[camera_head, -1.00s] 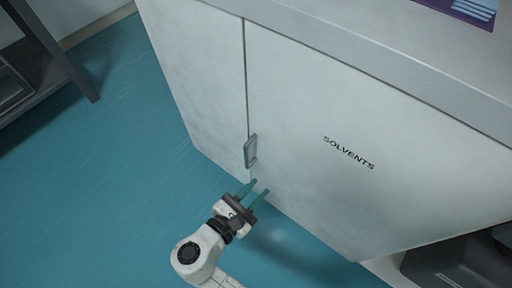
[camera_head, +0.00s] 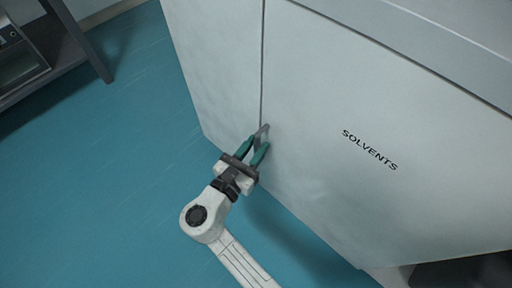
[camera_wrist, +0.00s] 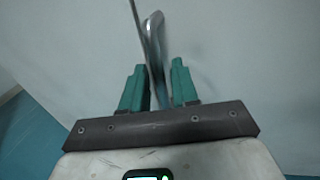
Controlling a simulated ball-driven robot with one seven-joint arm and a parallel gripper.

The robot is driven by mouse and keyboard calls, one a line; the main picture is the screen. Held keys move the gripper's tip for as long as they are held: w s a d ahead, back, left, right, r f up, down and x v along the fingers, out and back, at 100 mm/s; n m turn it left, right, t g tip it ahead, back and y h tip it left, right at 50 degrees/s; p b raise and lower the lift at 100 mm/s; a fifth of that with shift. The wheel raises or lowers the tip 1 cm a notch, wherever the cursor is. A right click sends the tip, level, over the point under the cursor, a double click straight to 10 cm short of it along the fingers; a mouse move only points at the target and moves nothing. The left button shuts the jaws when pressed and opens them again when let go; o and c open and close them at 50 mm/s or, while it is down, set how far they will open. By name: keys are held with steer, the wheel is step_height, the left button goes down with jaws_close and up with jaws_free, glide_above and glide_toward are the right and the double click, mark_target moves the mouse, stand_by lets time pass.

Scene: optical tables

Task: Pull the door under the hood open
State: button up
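The pale door (camera_head: 340,90) marked SOLVENTS is shut, its left edge along a dark seam. Its grey metal handle (camera_head: 263,132) stands beside that seam, partly hidden by my fingers in the head view. My gripper (camera_head: 259,143) is at the handle, with its two teal fingers apart. In the wrist view the handle (camera_wrist: 155,45) rises between the fingers of my gripper (camera_wrist: 159,76), with a gap visible on the right side. The left finger is close to the handle; I cannot tell whether they touch.
Another pale panel (camera_head: 215,70) lies left of the seam. A grey ledge (camera_head: 440,35) runs above the door. Blue floor (camera_head: 110,170) is clear on the left, with a dark rack (camera_head: 75,40) at the upper left.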

steer(key=shift+w+d, duration=0.15)
steer(key=shift+w, duration=0.1)
steer(key=shift+c, duration=0.4)
jaws_close()
